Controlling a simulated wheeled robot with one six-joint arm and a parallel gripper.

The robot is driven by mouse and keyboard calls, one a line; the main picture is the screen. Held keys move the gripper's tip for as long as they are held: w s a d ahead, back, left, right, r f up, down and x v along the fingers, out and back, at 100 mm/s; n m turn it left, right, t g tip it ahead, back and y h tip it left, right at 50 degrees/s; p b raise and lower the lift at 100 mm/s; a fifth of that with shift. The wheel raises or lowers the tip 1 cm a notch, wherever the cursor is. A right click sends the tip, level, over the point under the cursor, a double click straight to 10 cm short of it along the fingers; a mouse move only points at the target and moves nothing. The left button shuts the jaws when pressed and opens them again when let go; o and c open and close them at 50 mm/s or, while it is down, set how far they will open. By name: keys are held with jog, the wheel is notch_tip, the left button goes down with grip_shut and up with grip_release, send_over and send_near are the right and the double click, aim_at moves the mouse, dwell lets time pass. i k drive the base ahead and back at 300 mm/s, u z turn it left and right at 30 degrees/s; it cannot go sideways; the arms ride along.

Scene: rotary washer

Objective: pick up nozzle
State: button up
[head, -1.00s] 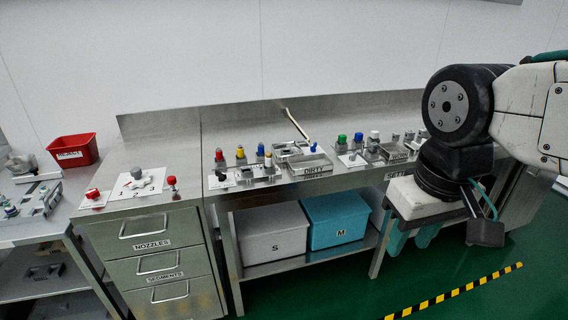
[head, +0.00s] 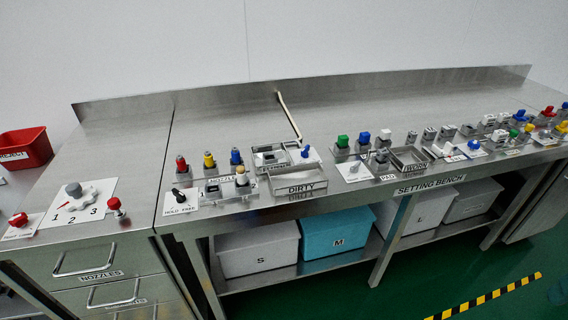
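Several small coloured parts stand on the steel bench (head: 330,110) in the head view. A red-topped nozzle (head: 181,166), a yellow-topped nozzle (head: 209,161) and a blue-topped nozzle (head: 235,158) stand upright in a row, in grey holders beside a partly hidden label that seems to read NOZZLES. The frames do not show which nozzle is meant. My gripper is not in view.
A DIRTY tray (head: 300,190) and a HOLD/FREE switch (head: 179,195) flank the fixture. A numbered dial (head: 75,191) and red knobs lie on the left cabinet. A red bin (head: 26,150) stands far left. The bench's rear strip is mostly clear, apart from a slender rod (head: 289,115).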

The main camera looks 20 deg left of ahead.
aim_at(241, 176)
jog(key=u, duration=0.25)
jog(key=i, duration=0.9)
jog(key=u, duration=0.9)
